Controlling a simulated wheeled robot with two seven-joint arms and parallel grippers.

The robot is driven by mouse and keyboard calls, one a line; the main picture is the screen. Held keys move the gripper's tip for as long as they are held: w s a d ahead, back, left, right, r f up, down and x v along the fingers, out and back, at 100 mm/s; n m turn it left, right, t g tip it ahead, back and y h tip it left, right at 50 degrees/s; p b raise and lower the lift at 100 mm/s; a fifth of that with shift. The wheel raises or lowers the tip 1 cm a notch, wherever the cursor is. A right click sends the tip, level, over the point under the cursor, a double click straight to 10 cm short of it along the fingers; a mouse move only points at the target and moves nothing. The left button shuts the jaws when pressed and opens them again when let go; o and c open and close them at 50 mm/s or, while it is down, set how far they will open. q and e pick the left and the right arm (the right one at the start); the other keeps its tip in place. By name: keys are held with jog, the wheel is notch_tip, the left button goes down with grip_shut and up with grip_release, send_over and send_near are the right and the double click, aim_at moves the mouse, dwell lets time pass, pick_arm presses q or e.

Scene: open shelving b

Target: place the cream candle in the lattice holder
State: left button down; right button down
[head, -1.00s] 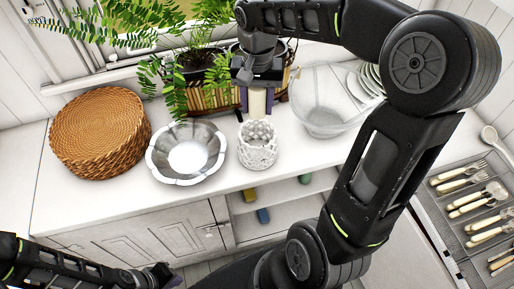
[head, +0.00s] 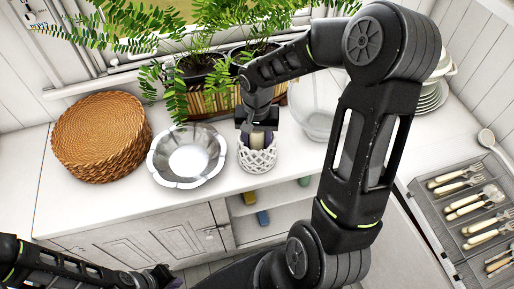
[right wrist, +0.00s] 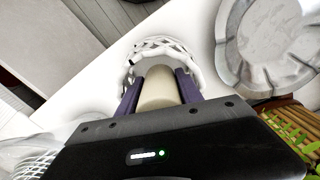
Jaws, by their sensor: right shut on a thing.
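The cream candle (right wrist: 159,88) is held between the purple fingers of my right gripper (right wrist: 160,92). In the head view the candle (head: 257,139) is at the mouth of the white lattice holder (head: 257,160), which stands upright on the counter. In the right wrist view the holder's rim (right wrist: 150,45) shows around and beyond the candle's far end. The candle's lower end is hidden, so I cannot tell how deep it is. My left gripper (head: 165,277) is low at the bottom left, away from the holder; its fingers are too unclear to read.
A silver scalloped bowl (head: 160,170) stands just left of the holder. A woven mat stack (head: 100,135) is further left. A planter with ferns (head: 215,98) is behind, a glass bowl (head: 316,120) to the right. A cutlery tray (head: 440,220) is at far right.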

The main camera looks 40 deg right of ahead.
jog(key=shift+f, duration=1.95)
jog(key=shift+f, duration=0.15)
jog(key=c, duration=1.1)
grip_release()
jog(key=shift+o, duration=0.2)
notch_tip(320, 180, up, 12)
jog(key=shift+r+b, duration=0.15)
jog(key=shift+b, duration=0.25)
